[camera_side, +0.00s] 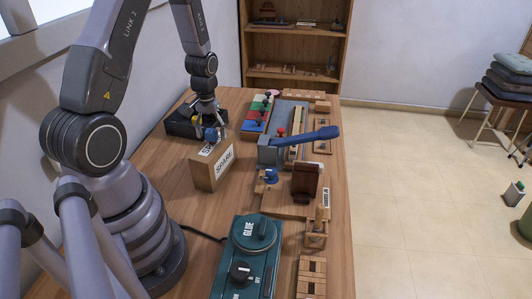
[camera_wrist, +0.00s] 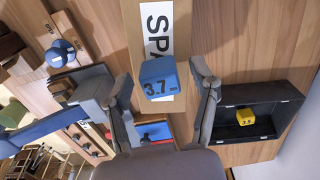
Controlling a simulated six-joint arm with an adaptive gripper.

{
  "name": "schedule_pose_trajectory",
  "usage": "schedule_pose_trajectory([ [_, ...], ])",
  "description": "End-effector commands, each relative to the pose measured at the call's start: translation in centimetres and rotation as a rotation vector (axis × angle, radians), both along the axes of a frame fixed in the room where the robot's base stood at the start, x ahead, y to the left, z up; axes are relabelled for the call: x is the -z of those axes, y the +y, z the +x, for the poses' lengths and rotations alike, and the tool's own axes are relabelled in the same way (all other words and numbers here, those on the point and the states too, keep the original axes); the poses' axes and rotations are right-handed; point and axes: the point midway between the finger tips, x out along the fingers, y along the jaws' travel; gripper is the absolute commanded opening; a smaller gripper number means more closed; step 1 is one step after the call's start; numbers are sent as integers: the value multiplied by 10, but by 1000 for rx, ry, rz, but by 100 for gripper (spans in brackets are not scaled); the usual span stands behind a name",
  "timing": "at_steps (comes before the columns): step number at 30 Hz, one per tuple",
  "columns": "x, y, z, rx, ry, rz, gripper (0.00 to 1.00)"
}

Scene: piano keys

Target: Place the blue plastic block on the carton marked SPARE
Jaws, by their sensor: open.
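The blue block (camera_wrist: 157,78), marked 3.7, lies between the two fingers of my gripper (camera_wrist: 160,88) in the wrist view. A gap shows on each side of it, so the fingers are open around it. The carton (camera_side: 213,168) marked SPARE stands on the table; its lettered label also shows in the wrist view (camera_wrist: 158,30), directly beyond the block. In the side view my gripper (camera_side: 209,126) points down at the carton's far end, with the blue block (camera_side: 211,135) under it. The block appears to be at the carton's top; I cannot tell whether it touches.
A black open tray (camera_side: 180,124) stands behind the carton; a yellow block (camera_wrist: 245,116) lies in it. A blue-handled lever device (camera_side: 300,141), a brown block-like part (camera_side: 306,180) and a teal GLUE unit (camera_side: 250,265) stand to the right and in front. Bare table lies left of the carton.

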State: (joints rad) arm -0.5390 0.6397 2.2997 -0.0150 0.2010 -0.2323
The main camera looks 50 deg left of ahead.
Motion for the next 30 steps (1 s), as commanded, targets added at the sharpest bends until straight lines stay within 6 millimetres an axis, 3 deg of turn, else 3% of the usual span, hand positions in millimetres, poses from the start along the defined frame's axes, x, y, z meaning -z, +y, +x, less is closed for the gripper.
schedule_pose_trajectory([
  [8, -6, 0, 0, 0, -3, 1, 60],
  [11, -19, 1, 1, 0, -6, 3, 60],
  [21, -93, 1, 1, 0, -6, 4, 60],
  [30, -130, -5, 0, 19, -13, 8, 60],
])
